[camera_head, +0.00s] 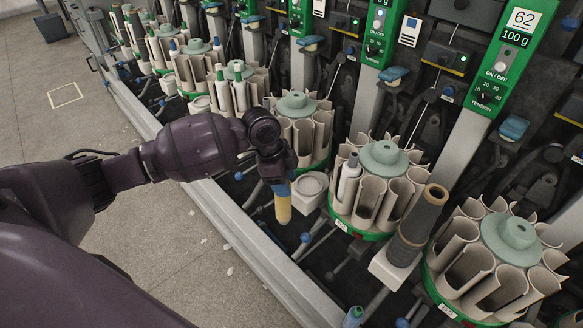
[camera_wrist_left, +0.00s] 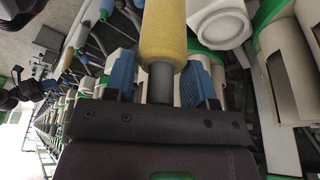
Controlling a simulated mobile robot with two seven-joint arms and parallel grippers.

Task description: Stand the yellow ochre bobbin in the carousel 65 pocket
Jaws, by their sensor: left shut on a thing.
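The yellow ochre bobbin (camera_head: 283,208) hangs roughly upright below my left gripper (camera_head: 279,184), clear of the carousels, over the machine's front. In the left wrist view the bobbin (camera_wrist_left: 163,30) shows yellow thread and a grey tube end between the blue fingers of the gripper (camera_wrist_left: 158,82), which is shut on it. Round carousels with cream pockets stand in a row. The carousel (camera_head: 384,153) right of the bobbin holds one white bobbin (camera_head: 348,176) at its left. The carousel (camera_head: 298,104) behind my gripper is partly hidden. I cannot read which carousel is 65. My right gripper is out of view.
A white cup-like holder (camera_head: 309,186) is close to the bobbin's right. Another carousel (camera_head: 512,239) is at the right, near a green panel marked 62 (camera_head: 522,19).

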